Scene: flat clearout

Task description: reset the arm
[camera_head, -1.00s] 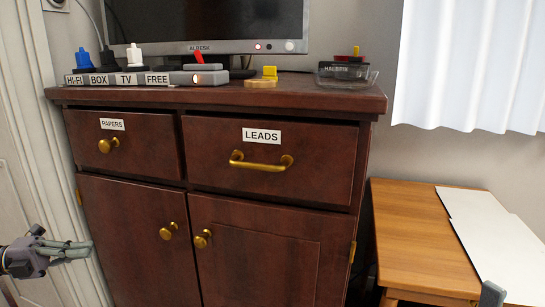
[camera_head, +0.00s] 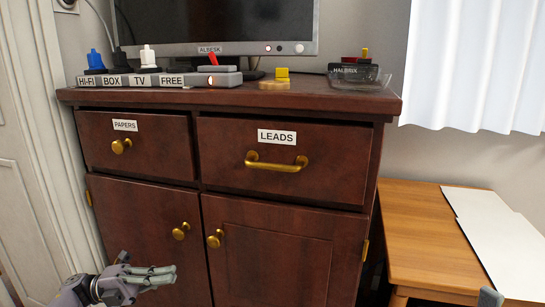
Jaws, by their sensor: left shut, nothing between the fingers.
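My left gripper (camera_head: 150,277) is at the lower left of the head view, in front of the left door of a dark wooden cabinet (camera_head: 285,222). Its fingers lie close together, point right and hold nothing. It is below the PAPERS drawer (camera_head: 160,160) and well below the LEADS drawer (camera_head: 340,155). Both drawers and both doors look shut.
A labelled power strip (camera_head: 150,80) with plugs, a TV (camera_head: 215,30), a yellow block (camera_head: 282,73) on a round wooden piece and a black HALBRIX box (camera_head: 352,71) in a clear tray stand on the cabinet. A wooden side table (camera_head: 410,220) with white sheets (camera_head: 500,240) stands at right.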

